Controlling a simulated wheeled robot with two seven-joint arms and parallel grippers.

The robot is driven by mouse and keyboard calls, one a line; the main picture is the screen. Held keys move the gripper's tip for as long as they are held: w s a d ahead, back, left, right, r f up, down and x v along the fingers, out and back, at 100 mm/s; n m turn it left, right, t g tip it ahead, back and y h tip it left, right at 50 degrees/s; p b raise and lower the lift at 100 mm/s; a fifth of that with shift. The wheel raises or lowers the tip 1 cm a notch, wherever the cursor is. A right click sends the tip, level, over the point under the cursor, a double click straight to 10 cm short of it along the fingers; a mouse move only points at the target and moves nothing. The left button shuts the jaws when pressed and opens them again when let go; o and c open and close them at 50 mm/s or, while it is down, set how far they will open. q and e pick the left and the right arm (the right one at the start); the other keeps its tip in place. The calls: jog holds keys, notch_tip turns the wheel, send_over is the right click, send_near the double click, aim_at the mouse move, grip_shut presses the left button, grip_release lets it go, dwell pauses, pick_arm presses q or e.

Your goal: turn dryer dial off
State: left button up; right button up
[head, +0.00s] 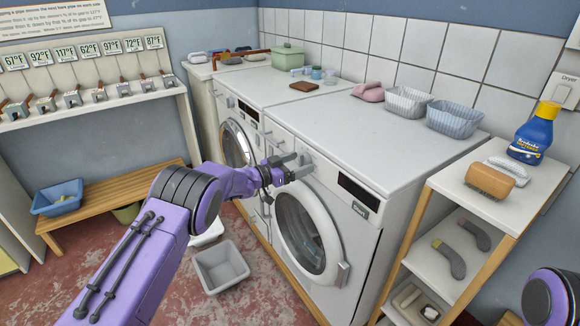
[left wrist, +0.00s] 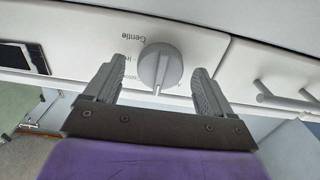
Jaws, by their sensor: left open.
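The dryer (head: 400,130) is the white front-loading machine on the right, with a round door and a dark display. Its round grey dial (left wrist: 160,68) sits on the front panel, with a raised grip bar and the word "Gentle" printed to its left. My left gripper (head: 296,167) is in front of this panel, at the dial. In the left wrist view the open gripper (left wrist: 160,78) has one grey finger on each side of the dial, with a visible gap on both sides. In the head view the gripper partly covers the dial. My right gripper is not in view.
A washer (head: 238,140) stands to the left. A white shelf (head: 470,190) with a brush and a blue bottle (head: 533,135) stands close on the right. A grey basin (head: 220,268) lies on the floor. Baskets (head: 408,103) and small items sit on the machines.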

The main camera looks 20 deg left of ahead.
pick_arm(q)
jog(key=b+v, duration=0.1)
jog(key=v, duration=0.9)
jog(key=shift+a, duration=0.1)
jog(key=s+a+f+n+g+y, duration=0.1)
jog(key=s+a+f+n+y, duration=0.1)
jog(key=s+f+n+y, duration=0.65)
jog(key=s+a+f+n+y, duration=0.25)
jog(key=s+f, duration=0.25)
jog(key=f, duration=0.7)
jog(key=s+d+f+n+g+y, duration=0.1)
jog(key=s+f+g, duration=0.2)
jog(key=s, duration=0.8)
jog(key=s+d+f+n+g+y, duration=0.1)
jog(key=s+f+g, duration=0.2)
jog(key=s, duration=0.8)
jog(key=s+d+f+n+g+y, duration=0.1)
jog(key=s+f+g, duration=0.3)
jog(key=s, duration=0.8)
jog(key=shift+f, duration=0.45)
